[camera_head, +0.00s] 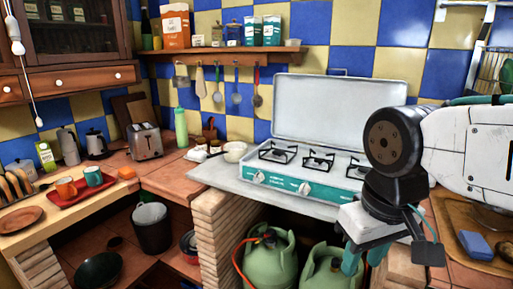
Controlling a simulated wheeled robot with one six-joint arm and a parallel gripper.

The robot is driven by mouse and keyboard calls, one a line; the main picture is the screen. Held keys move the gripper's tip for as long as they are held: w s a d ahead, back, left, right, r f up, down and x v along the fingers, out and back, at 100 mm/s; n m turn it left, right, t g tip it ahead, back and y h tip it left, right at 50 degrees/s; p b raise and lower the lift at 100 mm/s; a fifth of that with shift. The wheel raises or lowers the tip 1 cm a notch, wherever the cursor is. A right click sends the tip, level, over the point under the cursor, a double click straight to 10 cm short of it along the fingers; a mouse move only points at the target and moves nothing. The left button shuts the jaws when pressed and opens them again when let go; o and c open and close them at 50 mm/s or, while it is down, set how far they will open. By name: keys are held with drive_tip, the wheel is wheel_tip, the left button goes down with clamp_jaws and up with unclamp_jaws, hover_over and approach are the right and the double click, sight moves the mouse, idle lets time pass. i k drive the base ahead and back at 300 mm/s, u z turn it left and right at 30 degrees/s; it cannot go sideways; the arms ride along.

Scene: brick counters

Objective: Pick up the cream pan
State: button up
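A small cream, round vessel (234,151), which looks like the cream pan, sits on the counter just left of the stove. Whether it has a handle is too small to tell. My gripper (364,260) points down in front of the stove's right side, to the right of and nearer than the cream vessel. Its two teal fingers are apart, with nothing seen between them. My wrist and arm hide the stove's right end.
A gas stove (285,187) with a raised white lid (335,108) stands on the counter. A toaster (145,142), a kettle (96,144) and a red tray (80,197) are at left. Green gas bottles (272,262) stand below. Utensils hang above the cream vessel.

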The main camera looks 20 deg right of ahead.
sight(233, 152)
drive_tip(key=u, duration=0.45)
drive_tip(key=i, duration=0.6)
drive_tip(key=u, duration=0.6)
drive_tip(key=i, duration=0.7)
drive_tip(key=z, duration=0.65)
drive_tip(key=i, duration=0.8)
drive_tip(key=z, duration=0.8)
